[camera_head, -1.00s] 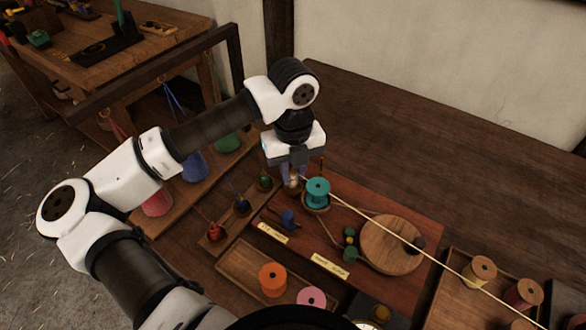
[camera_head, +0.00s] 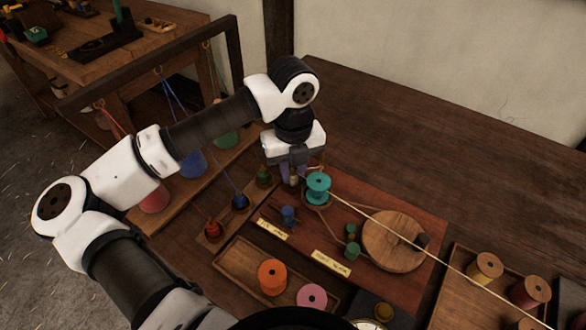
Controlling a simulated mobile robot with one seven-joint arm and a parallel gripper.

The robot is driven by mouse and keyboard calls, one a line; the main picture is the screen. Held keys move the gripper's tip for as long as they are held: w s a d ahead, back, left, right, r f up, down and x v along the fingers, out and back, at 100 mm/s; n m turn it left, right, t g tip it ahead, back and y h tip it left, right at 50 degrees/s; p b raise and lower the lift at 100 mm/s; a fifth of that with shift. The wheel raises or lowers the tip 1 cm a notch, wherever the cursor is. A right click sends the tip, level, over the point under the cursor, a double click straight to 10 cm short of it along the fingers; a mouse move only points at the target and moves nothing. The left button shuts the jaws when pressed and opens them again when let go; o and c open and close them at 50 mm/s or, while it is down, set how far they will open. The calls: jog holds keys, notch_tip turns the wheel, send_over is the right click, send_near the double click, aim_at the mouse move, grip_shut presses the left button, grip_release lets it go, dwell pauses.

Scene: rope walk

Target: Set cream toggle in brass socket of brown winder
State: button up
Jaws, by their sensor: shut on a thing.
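My gripper (camera_head: 292,174) points down over the back left of the red-brown board, just left of a teal spool (camera_head: 318,189). It is shut on a small pale thing (camera_head: 293,181), probably the cream toggle; the fingers mostly hide it. A cream cord (camera_head: 375,214) runs from near the teal spool across the board to the lower right. A round brown wooden disc (camera_head: 388,240) with a dark knob lies on the board's right part; it may be the brown winder. I cannot make out a brass socket.
A small blue piece (camera_head: 288,215) and green pieces (camera_head: 352,249) stand on the board, near two paper labels. The table behind is clear.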

jog(key=shift+f+b, duration=0.15)
jog(key=shift+b, duration=0.15)
jog(key=o, duration=1.2)
jog(key=shift+r+p, duration=1.8)
jog(key=shift+r, duration=2.3)
jog(key=shift+s+f, duration=0.1)
